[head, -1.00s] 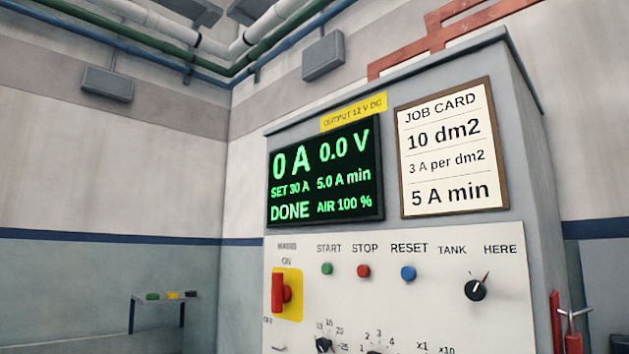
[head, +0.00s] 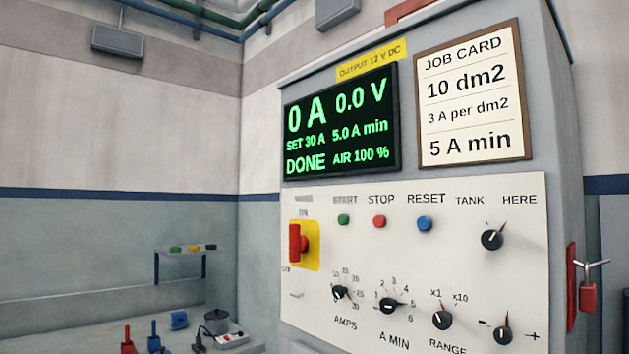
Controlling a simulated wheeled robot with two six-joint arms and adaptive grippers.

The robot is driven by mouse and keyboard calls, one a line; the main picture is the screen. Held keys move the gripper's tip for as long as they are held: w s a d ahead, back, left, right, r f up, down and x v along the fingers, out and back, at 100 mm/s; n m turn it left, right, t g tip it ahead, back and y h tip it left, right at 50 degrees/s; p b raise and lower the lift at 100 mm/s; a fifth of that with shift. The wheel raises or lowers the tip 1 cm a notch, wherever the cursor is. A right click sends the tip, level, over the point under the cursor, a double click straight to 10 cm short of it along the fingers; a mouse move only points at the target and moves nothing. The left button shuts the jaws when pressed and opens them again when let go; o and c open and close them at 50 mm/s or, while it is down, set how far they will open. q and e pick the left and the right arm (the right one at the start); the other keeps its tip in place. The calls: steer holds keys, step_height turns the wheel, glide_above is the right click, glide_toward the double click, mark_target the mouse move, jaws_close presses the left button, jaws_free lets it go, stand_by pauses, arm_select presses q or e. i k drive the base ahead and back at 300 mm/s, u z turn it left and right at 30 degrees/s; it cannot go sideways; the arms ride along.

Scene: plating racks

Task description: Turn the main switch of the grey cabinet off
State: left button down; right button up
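The grey cabinet (head: 562,130) stands at the right of the head view, with a white control panel on its front. Its main switch is a red handle (head: 296,244) on a yellow plate (head: 313,258) at the panel's upper left. The handle stands upright, towards the ON label above; an OFF label is at its lower left. The display (head: 340,122) is lit and reads 0 A, 0.0 V, SET 30 A, 5.0 A min, DONE and AIR 100 %. Neither of my grippers is in view.
Green, red and blue buttons (head: 425,223) and several black knobs (head: 390,306) sit right of and below the switch. A red padlock (head: 587,296) hangs at the cabinet's right side. A small shelf (head: 185,251) and a bench with a pot (head: 217,322) are at the left.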

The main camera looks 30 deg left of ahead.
mark_target(299, 244)
steer(key=u, duration=0.05)
steer(key=k, duration=0.55)
steer(key=u, duration=0.4)
steer(key=i, duration=1.15)
steer(key=z, duration=0.45)
